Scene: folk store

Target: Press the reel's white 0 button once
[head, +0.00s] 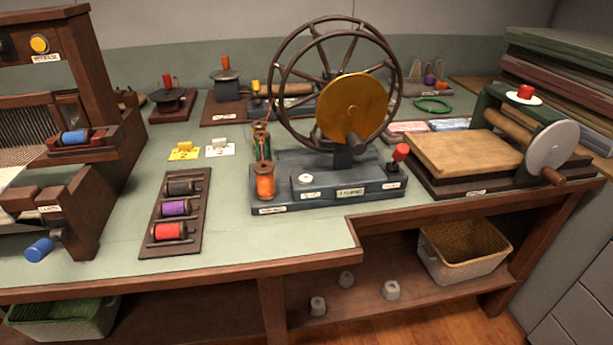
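The reel (332,197) stands on the table in the head view, a dark blue-grey base with a large dark spoked wheel (290,80) and a gold disc (352,107). A round white button (305,179) sits on top of the base at front left, just above a small label; its marking is too small to read for certain. A counter plate (351,192) is on the base's front. A red-knobbed lever (400,153) stands at the base's right end. An orange spool (265,183) stands at its left end. Neither of my grippers is in view.
A rack with several thread spools (175,208) lies left of the reel. Yellow and white tags (201,151) lie behind it. A press with a wooden board (455,155) is at right, a loom (85,130) at left. The table in front of the reel is clear.

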